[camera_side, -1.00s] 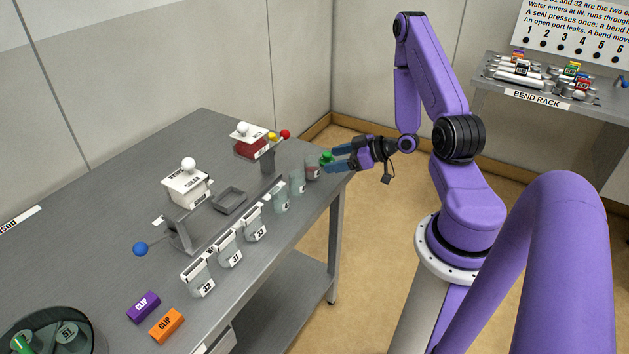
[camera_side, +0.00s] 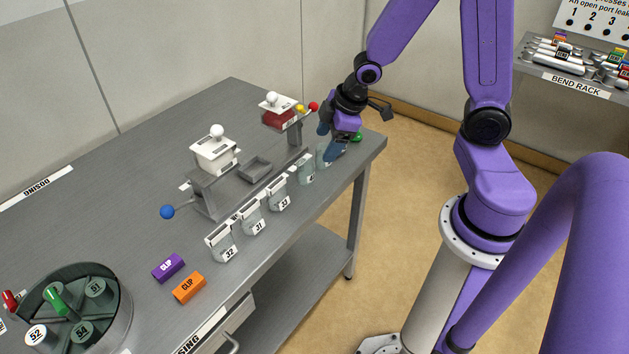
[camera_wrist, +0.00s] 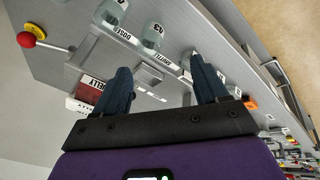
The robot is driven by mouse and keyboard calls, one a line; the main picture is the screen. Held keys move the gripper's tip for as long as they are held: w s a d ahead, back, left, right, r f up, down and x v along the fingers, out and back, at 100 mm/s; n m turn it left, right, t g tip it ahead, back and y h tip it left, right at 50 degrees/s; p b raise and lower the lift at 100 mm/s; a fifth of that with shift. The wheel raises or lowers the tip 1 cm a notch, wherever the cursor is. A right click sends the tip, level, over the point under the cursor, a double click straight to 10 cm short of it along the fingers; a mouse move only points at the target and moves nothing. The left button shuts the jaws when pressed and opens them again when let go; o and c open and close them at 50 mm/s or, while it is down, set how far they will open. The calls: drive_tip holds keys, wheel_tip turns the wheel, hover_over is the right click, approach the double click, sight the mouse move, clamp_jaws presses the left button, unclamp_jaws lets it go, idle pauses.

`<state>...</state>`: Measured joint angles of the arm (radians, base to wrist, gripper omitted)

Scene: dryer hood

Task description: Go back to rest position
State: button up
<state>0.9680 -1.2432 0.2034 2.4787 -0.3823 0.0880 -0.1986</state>
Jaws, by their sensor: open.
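My gripper (camera_side: 333,143) is at the far right end of the table (camera_side: 150,217), above the row of glass jars, with its blue fingers pointing down. In the wrist view the two fingers (camera_wrist: 160,88) stand wide apart with nothing between them. One jar (camera_side: 323,155) is partly hidden behind the fingers in the side view. A green knob (camera_side: 357,137) shows just right of the gripper. I cannot tell whether the fingers touch a jar.
Numbered jars (camera_side: 251,217) line the table's front edge. A white-lidded box (camera_side: 215,152) and a red box (camera_side: 278,113) stand behind. Purple (camera_side: 168,267) and orange clips (camera_side: 189,288) lie near a round carousel (camera_side: 115,318). The bend rack (camera_side: 575,80) is at the right.

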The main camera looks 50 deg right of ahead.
drive_tip(key=s+a+r+n+g, duration=0.1)
drive_tip(key=s+a+r, duration=0.1)
drive_tip(key=s, duration=0.4)
drive_tip(key=s+a+r+n+g, duration=0.1)
drive_tip(key=s+a+r, duration=0.2)
drive_tip(key=s, duration=0.4)
drive_tip(key=s+a+r+g, duration=0.2)
drive_tip(key=s+a+r, duration=0.1)
drive_tip(key=s, duration=0.4)
drive_tip(key=shift+s+a+r+n, duration=0.15)
drive_tip(key=shift+a+r+n, duration=0.1)
drive_tip(key=shift+a+n, duration=0.2)
